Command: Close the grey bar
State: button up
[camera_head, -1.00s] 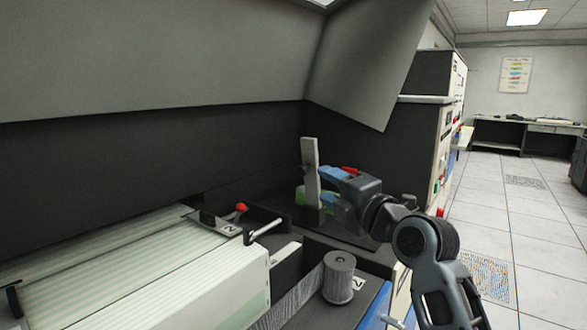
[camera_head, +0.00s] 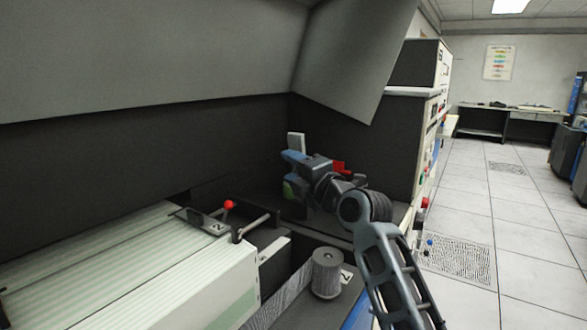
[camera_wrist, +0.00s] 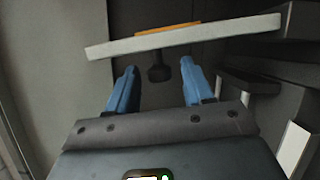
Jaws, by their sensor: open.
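The grey bar (camera_wrist: 185,36) crosses the top of the wrist view as a pale, slightly tilted strip with an orange strip along its far edge. A dark knob (camera_wrist: 160,73) shows just below it. My gripper (camera_wrist: 158,70) has its two blue fingers apart, one on each side of the knob in the picture. The fingertips sit close to the bar; I cannot tell whether they touch. In the head view only the top of the bar (camera_head: 296,142) shows, upright beside my gripper (camera_head: 292,168), which hides its lower part.
A ribbed pale card tray (camera_head: 110,260) fills the lower left. A red-knobbed lever (camera_head: 229,205), a metal rod (camera_head: 256,223) and a grey ribbed roller (camera_head: 327,272) stand near my arm. A dark overhanging panel (camera_head: 150,60) is above. Floor (camera_head: 490,215) is open at right.

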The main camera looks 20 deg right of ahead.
jog(key=shift+c, duration=0.4)
grip_shut()
jog(key=shift+d, duration=0.1)
jog(key=w+d+r+m+g, duration=0.1)
jog(key=w+d+m+g, duration=0.2)
jog(key=w+d+m, duration=0.35)
jog(key=shift+w+d+f+m+g+y+b, duration=0.65)
jog(key=shift+d+f+m, duration=0.45)
jog(key=shift+m, duration=0.4)
jog(key=shift+w+d+f+m+g+y+b, duration=0.4)
jog(key=shift+d+f+m+g+b, duration=0.35)
jog(key=shift+d+f+m, duration=0.55)
jog(key=shift+w+d+f+m+g+y+b, duration=0.55)
jog(key=shift+d+f+m+g, duration=0.3)
jog(key=shift+m, duration=0.8)
jog(key=shift+f, duration=0.15)
